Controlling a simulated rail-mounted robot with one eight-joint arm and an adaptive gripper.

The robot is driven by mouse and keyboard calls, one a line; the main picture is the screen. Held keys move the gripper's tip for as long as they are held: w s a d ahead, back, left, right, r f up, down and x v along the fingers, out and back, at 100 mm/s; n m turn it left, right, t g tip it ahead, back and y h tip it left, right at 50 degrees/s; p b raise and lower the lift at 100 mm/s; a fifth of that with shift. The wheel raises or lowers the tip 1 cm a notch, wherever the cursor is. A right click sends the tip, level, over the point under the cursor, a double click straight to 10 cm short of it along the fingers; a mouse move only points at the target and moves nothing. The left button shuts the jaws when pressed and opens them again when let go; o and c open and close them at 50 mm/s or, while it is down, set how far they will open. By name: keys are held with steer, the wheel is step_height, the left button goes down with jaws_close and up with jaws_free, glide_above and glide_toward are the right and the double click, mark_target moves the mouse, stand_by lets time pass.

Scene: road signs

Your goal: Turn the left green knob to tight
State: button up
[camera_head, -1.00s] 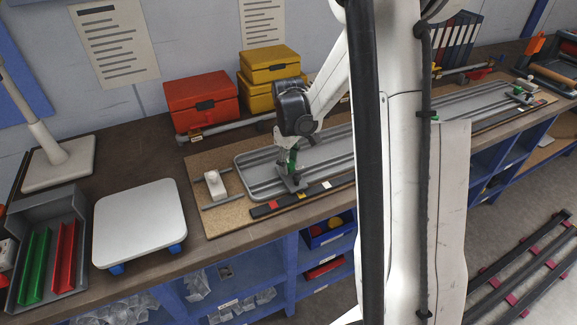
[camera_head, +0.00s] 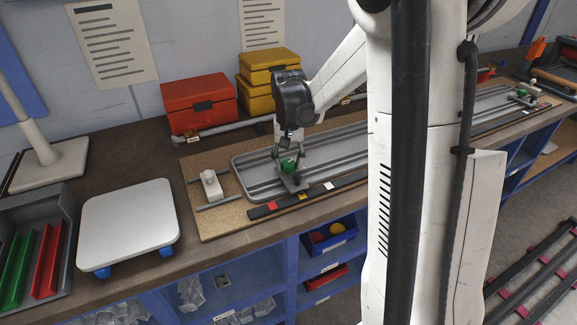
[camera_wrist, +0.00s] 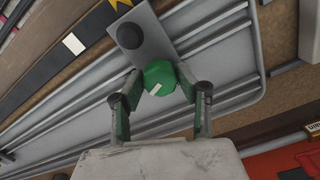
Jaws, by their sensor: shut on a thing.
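The left green knob (camera_head: 288,165) sits on a grey clamp plate on the long grey railed panel (camera_head: 262,182). In the wrist view the knob (camera_wrist: 160,78) is green with a white mark on its top face. The grey plate (camera_wrist: 141,33) with a dark round bolt extends beyond it. My gripper (camera_wrist: 158,98) points down over the knob, its two fingers on either side of it, shut on it. In the head view my gripper (camera_head: 289,158) partly covers the knob. Another green knob (camera_head: 521,93) is at the panel's far right end.
A white block (camera_head: 211,185) stands left of the panel on the cork board. Red (camera_head: 201,104) and yellow boxes (camera_head: 270,66) stand behind. A white scale (camera_head: 128,222) and a grey tray are at left. My arm covers the panel's middle.

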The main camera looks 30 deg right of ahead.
mark_target(288, 162)
steer(key=shift+m+b, duration=0.7)
steer(key=shift+m, duration=1.6)
steer(key=o, duration=1.1)
steer(key=shift+o, duration=0.2)
steer(key=shift+r, duration=0.1)
step_height(288, 162, up, 12)
steer(key=s+a+n+t, duration=0.3)
steer(key=s+a+n, duration=0.2)
steer(key=s+a, duration=0.3)
steer(key=s+a+f+n+t, duration=0.1)
steer(key=s+a+n+t, duration=0.3)
steer(key=s+a, duration=0.4)
steer(key=s+n, duration=0.1)
steer(key=s, duration=0.4)
steer(key=shift+a, duration=0.35)
